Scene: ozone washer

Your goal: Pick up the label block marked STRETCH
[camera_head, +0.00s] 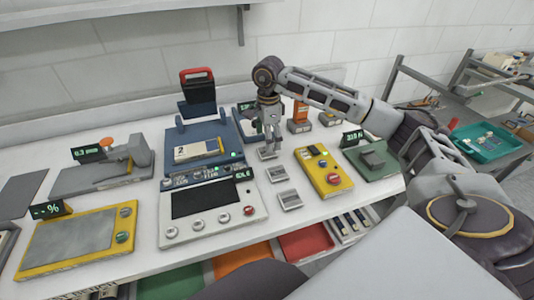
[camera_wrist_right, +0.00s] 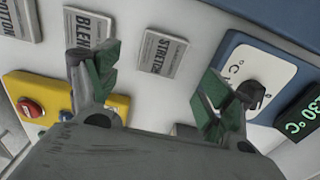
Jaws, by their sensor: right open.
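The STRETCH label block (camera_wrist_right: 163,53) is a small flat light-grey tile with dark lettering. In the head view it is the farthest of three tiles (camera_head: 267,154), lying flat on the white bench. My right gripper (camera_head: 270,138) points down just above it. In the right wrist view my right gripper (camera_wrist_right: 158,80) is open and empty, its green-padded fingertips on either side of the tile. A gap to the bench is hard to judge. The BLEND tile (camera_wrist_right: 90,28) lies beside the left finger. My left gripper is not in view.
A third tile (camera_wrist_right: 20,18), partly cut off, lies beyond BLEND. A yellow box (camera_head: 323,171) with a red knob stands right of the tiles. A blue dial panel (camera_wrist_right: 258,80) is close to the right finger. A white control unit (camera_head: 212,215) stands left of the tiles.

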